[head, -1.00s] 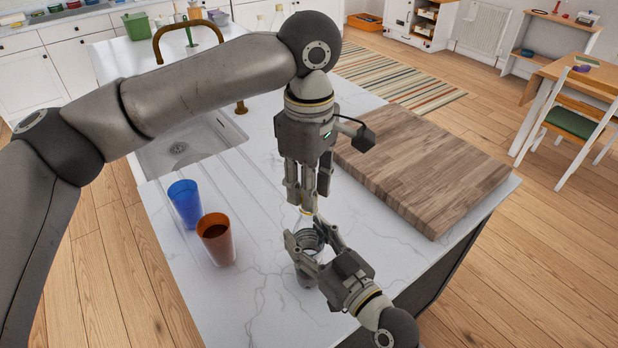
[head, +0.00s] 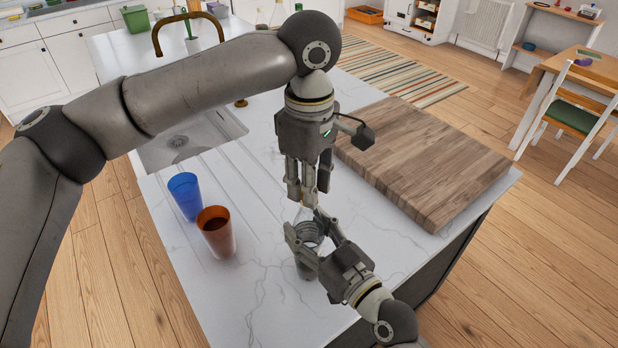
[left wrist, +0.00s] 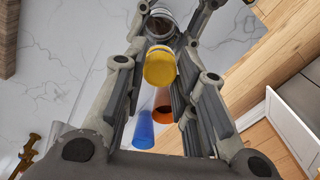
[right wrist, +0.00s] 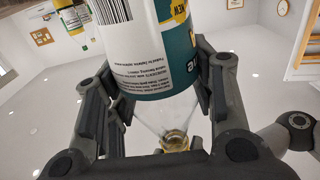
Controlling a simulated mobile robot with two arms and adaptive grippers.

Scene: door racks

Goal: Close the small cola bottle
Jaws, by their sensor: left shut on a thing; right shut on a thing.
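My left gripper (head: 308,196) points down and is shut on a yellow cap (left wrist: 159,67), seen between its fingers in the left wrist view. Whether cap and neck touch cannot be told.
A blue cup (head: 186,196) and an orange cup (head: 217,232) with dark contents stand left of the grippers on the white worktop (head: 255,300). A thick wooden board (head: 430,170) lies to the right. The sink (head: 190,140) and a brass tap (head: 183,18) are behind.

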